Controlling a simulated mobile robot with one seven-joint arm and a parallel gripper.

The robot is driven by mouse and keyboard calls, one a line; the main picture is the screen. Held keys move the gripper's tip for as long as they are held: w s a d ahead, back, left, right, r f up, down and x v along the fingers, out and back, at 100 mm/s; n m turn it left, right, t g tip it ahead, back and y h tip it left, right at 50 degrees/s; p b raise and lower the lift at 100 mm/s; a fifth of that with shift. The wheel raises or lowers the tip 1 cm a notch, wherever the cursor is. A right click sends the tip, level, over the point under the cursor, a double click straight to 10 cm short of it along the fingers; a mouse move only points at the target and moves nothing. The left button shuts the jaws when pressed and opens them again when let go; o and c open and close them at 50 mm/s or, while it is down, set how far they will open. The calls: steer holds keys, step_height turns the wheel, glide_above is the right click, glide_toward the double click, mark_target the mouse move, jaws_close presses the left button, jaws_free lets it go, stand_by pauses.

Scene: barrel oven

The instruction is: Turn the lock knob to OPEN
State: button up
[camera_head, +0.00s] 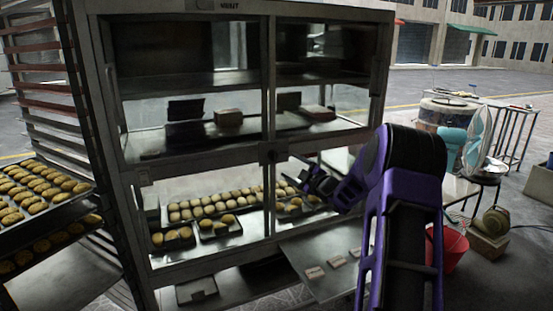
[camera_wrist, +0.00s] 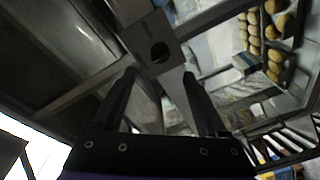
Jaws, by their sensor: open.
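The lock knob (camera_wrist: 159,52) is a small dark knob on a grey plate at the cabinet's middle post. In the head view it looks like a small dark fitting (camera_head: 271,155) between the two doors. My gripper (camera_head: 299,172) is open, just to the right of the post in the head view. In the wrist view its two dark fingers (camera_wrist: 160,76) are spread, with the knob ahead, between and beyond the tips. The fingers look apart from the knob. I cannot read any OPEN mark or tell which way the knob points.
The glass cabinet (camera_head: 190,154) holds several pastries on its lower shelf. A rack with bread trays (camera_head: 60,207) stands at the left. A pale panel with small items (camera_head: 325,270) lies low in front. A red bucket (camera_head: 447,250) and a fan (camera_head: 477,135) stand at the right.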

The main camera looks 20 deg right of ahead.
mark_target(276, 157)
steer(key=w, duration=0.3)
steer(key=w+a, duration=0.1)
steer(key=w, duration=0.5)
steer(key=shift+w+a, duration=0.1)
steer(key=shift+a, duration=0.2)
jaws_close()
